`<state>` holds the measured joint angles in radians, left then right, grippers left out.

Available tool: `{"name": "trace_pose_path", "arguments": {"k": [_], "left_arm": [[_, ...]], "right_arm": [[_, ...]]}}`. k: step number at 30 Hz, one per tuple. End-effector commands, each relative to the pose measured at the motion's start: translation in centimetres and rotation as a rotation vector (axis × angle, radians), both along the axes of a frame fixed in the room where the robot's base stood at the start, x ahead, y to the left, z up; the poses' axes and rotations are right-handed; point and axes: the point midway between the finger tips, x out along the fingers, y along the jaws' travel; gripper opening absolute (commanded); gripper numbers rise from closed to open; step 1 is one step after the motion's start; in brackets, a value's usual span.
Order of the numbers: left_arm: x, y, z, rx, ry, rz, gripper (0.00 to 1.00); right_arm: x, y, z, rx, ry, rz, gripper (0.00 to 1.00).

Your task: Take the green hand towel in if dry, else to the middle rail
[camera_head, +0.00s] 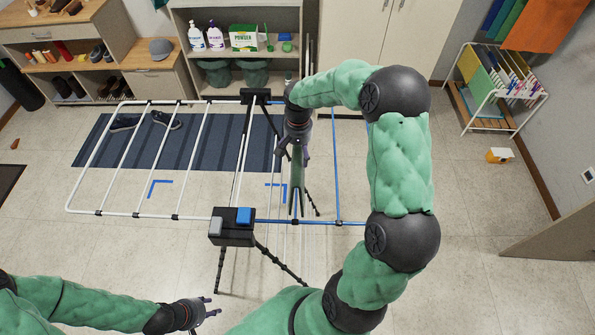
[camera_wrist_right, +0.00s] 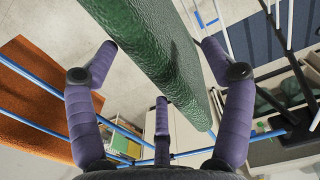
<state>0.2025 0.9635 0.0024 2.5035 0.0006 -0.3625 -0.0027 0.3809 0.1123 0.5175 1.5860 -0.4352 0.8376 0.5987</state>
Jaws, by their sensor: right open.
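The green hand towel (camera_head: 297,185) hangs edge-on over the blue-railed right wing of the drying rack (camera_head: 295,222). It also shows large in the right wrist view (camera_wrist_right: 150,45), where its surface looks rough; I cannot tell whether it is damp. My right gripper (camera_head: 299,152) is above the towel, pointing down. In the wrist view its fingers (camera_wrist_right: 160,100) are spread, with the towel beyond and between them, and no grip on it shows. My left gripper (camera_head: 212,308) is low at the front, its fingers apart and empty, away from the rack.
The rack's white-railed left wing (camera_head: 120,160) is bare above a striped blue mat (camera_head: 190,145). A black box (camera_head: 232,240) with blue and grey tops sits at the rack's front centre. Shelves stand behind, and a small white rack (camera_head: 465,95) stands at right.

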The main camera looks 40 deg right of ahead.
Motion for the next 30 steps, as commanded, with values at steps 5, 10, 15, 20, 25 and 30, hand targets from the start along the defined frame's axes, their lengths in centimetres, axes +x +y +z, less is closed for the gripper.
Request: {"name": "trace_pose_path", "arguments": {"k": [5, 10, 15, 20, 25, 30], "left_arm": [[0.0, 0.0, -0.1, 0.0, 0.0, 0.0, 0.4], [0.0, 0.0, -0.3, 0.0, 0.0, 0.0, 0.4], [0.0, 0.0, -0.6, 0.0, 0.0, 0.0, 0.4], [0.0, 0.0, -0.6, 0.0, 0.0, 0.0, 0.4], [0.0, 0.0, -0.6, 0.0, 0.0, 0.0, 0.4], [0.0, 0.0, -0.6, 0.0, 0.0, 0.0, 0.4]], "right_arm": [[-0.1, 0.0, -0.8, 0.001, 0.002, 0.0, 0.81], [-0.5, -0.3, -2.7, 0.002, 0.004, 0.0, 0.81], [-0.6, -0.4, -5.1, 0.001, 0.003, 0.001, 0.81], [-0.5, -0.5, -5.6, 0.0, 0.0, 0.001, 0.81], [-0.5, -0.5, -5.6, 0.0, 0.0, 0.001, 0.73], [-0.6, -0.5, -5.6, 0.0, 0.0, 0.001, 0.25]]}}
